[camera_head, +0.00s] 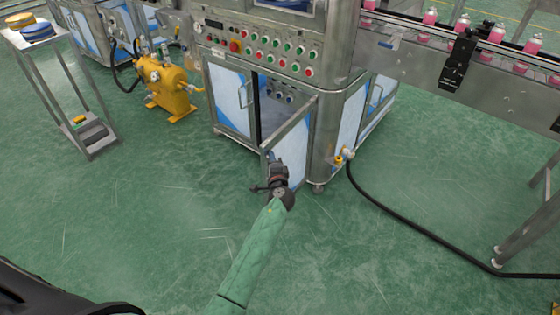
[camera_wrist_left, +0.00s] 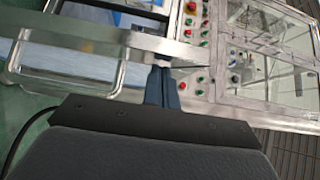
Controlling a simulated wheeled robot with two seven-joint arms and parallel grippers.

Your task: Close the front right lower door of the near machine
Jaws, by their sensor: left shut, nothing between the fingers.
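The front right lower door (camera_head: 296,143) of the near machine (camera_head: 262,55) stands partly open, its panel swung out toward me from the right side of the opening. The dark inside of the cabinet shows behind it. My right gripper is not in view.
The closed left lower door (camera_head: 230,98) is beside the opening, below a button panel (camera_head: 265,48). A yellow pump (camera_head: 168,85) and a metal stand (camera_head: 88,135) are at the left. A black hose (camera_head: 400,215) runs over the floor at the right. The front floor is clear.

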